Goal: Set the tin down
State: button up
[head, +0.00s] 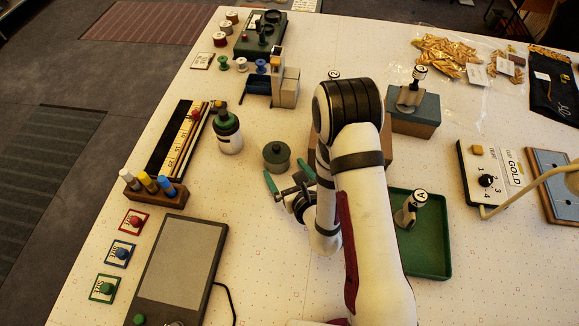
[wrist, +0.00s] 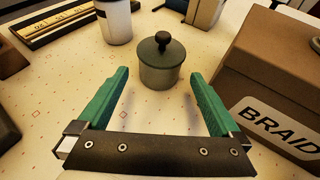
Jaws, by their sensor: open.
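The tin (head: 277,157) is a small round dark green-grey pot with a knobbed lid. It stands upright on the white table in the head view. It also shows in the wrist view (wrist: 159,66), just beyond my fingertips. My gripper (head: 288,177) has green fingers spread wide with nothing between them. In the wrist view my gripper (wrist: 157,82) points at the tin, and the tin is apart from both fingers.
A brown box labelled BRAID (wrist: 265,85) stands close to the right finger. A white bottle with a green cap (head: 227,132) stands left of the tin. A green tray (head: 432,262) lies right of my arm. The table in front of the tin is clear.

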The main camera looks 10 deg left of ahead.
jog(key=s+a+r+n+g+y, duration=0.25)
jog(key=a+r+n+y, duration=0.35)
jog(key=r, duration=0.6)
jog(key=s+a+r+n+g+y, duration=0.1)
jog(key=s+r+n+g+y, duration=0.1)
jog(key=s+r+n+g, duration=1)
jog(key=s+d+f+n+h, duration=0.4)
jog(key=s+d+h, duration=0.3)
jog(key=s+d, duration=0.35)
jog(key=d+f+n+t+h, duration=0.1)
jog(key=d+n+t+h, duration=0.1)
jog(key=d+h, duration=0.4)
jog(key=d+t, duration=0.1)
jog(key=d, duration=0.4)
jog(key=shift+s+f, duration=0.15)
jog(key=shift+s, duration=0.1)
